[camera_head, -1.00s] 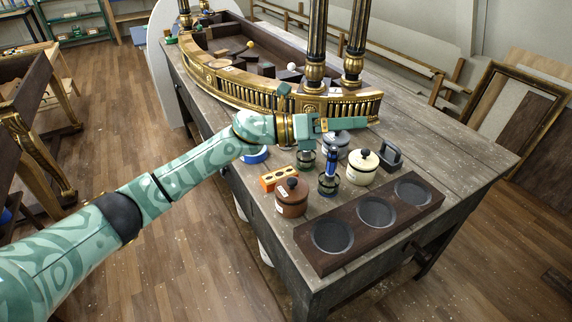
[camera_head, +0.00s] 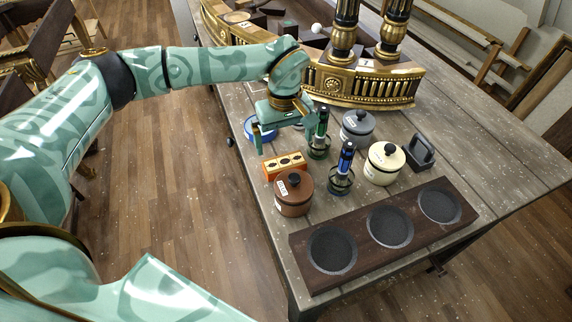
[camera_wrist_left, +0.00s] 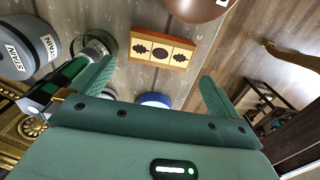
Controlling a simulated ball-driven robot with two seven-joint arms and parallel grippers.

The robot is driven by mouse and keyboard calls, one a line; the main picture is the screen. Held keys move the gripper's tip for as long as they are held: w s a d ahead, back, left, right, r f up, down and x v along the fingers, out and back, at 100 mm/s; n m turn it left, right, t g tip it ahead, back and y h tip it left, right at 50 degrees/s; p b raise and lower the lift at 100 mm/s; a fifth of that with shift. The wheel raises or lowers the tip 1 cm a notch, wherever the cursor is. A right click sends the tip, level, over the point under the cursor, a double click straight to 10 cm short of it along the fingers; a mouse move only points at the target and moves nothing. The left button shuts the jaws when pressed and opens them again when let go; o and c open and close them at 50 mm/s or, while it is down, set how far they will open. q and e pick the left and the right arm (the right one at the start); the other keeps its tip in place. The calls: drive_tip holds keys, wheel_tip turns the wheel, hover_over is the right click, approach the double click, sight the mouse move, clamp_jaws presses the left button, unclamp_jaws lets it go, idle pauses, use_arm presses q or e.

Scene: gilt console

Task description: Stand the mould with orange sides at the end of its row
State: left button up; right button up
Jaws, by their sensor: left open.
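The mould with orange sides (camera_head: 284,166) lies on the bench between the brown pot and the blue round thing, its pale top set with dark ornaments. It shows in the left wrist view (camera_wrist_left: 161,50) just beyond and between my fingers, apart from them. My left gripper (camera_head: 285,138) points down over the bench behind the mould, open and empty; its two spread fingers show in the left wrist view (camera_wrist_left: 155,85). I cannot make out a row of like moulds. My right gripper is not in view.
Close by stand a brown lidded pot (camera_head: 294,197), a green-handled tool (camera_head: 319,140), a blue-handled tool (camera_head: 343,170), a grey pot (camera_head: 357,126), a cream pot (camera_head: 383,163) and a blue round thing (camera_head: 259,138). A dark board with three round wells (camera_head: 361,259) lies in front. A gilt console (camera_head: 345,88) stands behind.

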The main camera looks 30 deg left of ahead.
sight(284, 161)
use_arm(q)
drive_tip(key=shift+s+f, duration=0.1)
drive_tip(key=shift+f, duration=0.75)
wheel_tip(284, 161, down, 5)
drive_tip(key=shift+f+b, duration=0.15)
drive_tip(key=shift+b, duration=0.55)
drive_tip(key=c, duration=0.8)
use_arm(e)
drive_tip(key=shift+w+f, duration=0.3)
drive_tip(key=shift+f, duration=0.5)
use_arm(q)
drive_tip(key=shift+o, duration=0.2)
